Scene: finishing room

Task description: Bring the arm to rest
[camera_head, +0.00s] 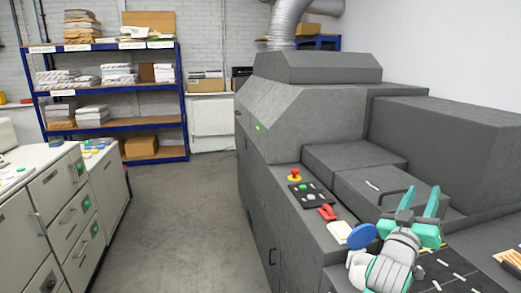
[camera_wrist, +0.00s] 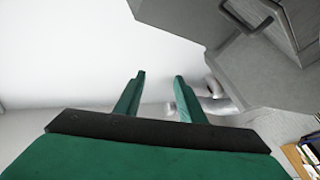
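My gripper (camera_head: 417,203) is at the lower right of the head view, above the grey machine (camera_head: 310,112). Its two green fingers point up and away, with a gap between them. In the wrist view the fingers (camera_wrist: 158,90) stand apart, with only pale wall between them and nothing held. My arm's white and grey wrist shows below the fingers in the head view; the rest of the arm is out of frame.
On the machine's near ledge are a red emergency button (camera_head: 295,175), a black control panel (camera_head: 308,194) and a red object (camera_head: 327,213). White cabinets (camera_head: 40,215) stand left, blue shelves (camera_head: 117,125) behind. The grey floor (camera_head: 187,215) between is clear.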

